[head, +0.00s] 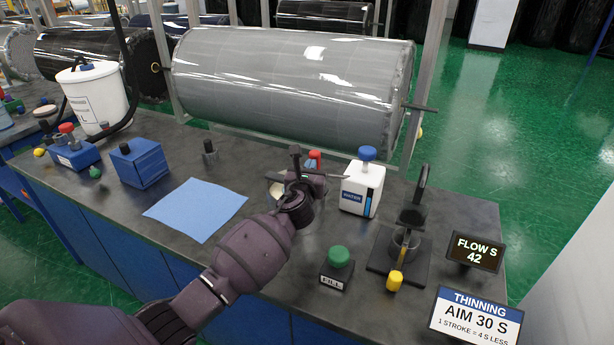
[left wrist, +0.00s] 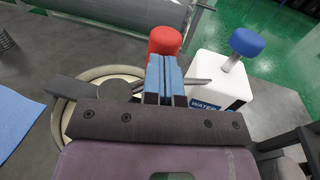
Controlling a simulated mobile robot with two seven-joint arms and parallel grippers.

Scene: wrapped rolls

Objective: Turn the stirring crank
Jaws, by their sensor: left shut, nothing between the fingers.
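My left gripper (head: 309,170) is over the stirring pot in the middle of the bench and hides most of it in the head view. In the left wrist view its blue-padded fingers (left wrist: 165,70) are together with nothing between them. The red crank knob (left wrist: 164,41) shows just beyond the fingertips; I cannot tell whether they touch. It also shows in the head view (head: 316,155). A dark flat bar (left wrist: 72,88) lies across the pot's pale round rim (left wrist: 58,125). A thin rod (left wrist: 198,81) points right. My right gripper is not in view.
A white water bottle (head: 362,188) with a blue knob stands close right of the pot. Further right are the green fill button (head: 338,256), the flow cup stand (head: 378,262) and two signs. A blue cloth (head: 196,210) lies left. A large grey wrapped roll (head: 290,85) is behind.

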